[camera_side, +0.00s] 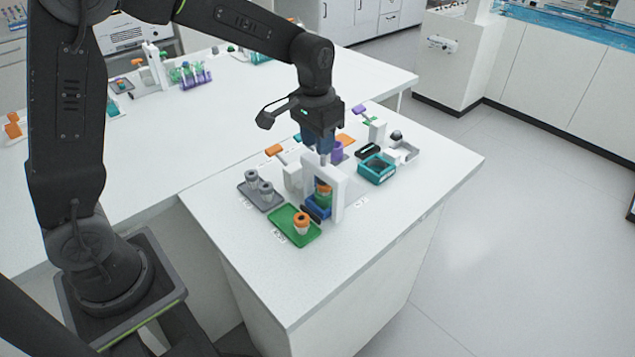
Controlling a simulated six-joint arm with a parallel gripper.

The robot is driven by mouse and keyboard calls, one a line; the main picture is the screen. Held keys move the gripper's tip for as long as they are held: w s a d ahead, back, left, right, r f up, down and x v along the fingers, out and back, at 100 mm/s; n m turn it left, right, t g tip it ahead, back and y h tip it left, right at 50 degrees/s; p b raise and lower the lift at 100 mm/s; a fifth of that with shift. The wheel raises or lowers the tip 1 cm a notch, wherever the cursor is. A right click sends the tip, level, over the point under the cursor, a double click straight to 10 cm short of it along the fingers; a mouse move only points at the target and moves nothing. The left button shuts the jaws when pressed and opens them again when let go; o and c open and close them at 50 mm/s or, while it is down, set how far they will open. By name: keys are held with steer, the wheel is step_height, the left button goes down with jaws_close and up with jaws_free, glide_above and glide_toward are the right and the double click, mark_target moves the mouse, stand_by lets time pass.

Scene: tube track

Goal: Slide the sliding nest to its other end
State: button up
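A white upright arch (339,188) stands near the middle of the bench. A blue holder (318,207), apparently the sliding nest, sits low inside the arch with an orange-topped tube (323,190) in it. A small black part (311,213) is at its front left. My gripper (323,158) points straight down just above and behind the top of the arch. Its fingers are small and partly hidden, so I cannot tell if they are open or shut, or whether they touch anything.
A green tray (286,236) with an orange-topped tube (302,222) lies in front. A grey tray (273,203) with grey-capped tubes lies left. The bench's front right is clear.

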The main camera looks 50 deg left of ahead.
steer(key=shift+s+d+r+g, duration=0.15)
steer(key=shift+r+g, duration=0.25)
steer(key=shift+g, duration=0.1)
steer(key=c, duration=0.3)
steer(key=w+g, duration=0.1)
steer(key=w, duration=0.2)
steer(key=w+d+g, duration=0.1)
steer(key=w, duration=0.2)
steer(key=w+g, duration=0.1)
steer(key=w, duration=0.2)
steer(key=shift+w+d+f, duration=0.15)
steer(key=shift+d, duration=0.25)
jaws_close()
steer(key=shift+g, duration=0.5)
steer(key=x, duration=1)
steer(key=shift+w+d+f, duration=0.2)
steer(key=shift+w+f, duration=0.05)
steer(key=shift+w, duration=0.1)
steer(key=shift+s+r, duration=0.2)
steer(key=shift+s, duration=1.7)
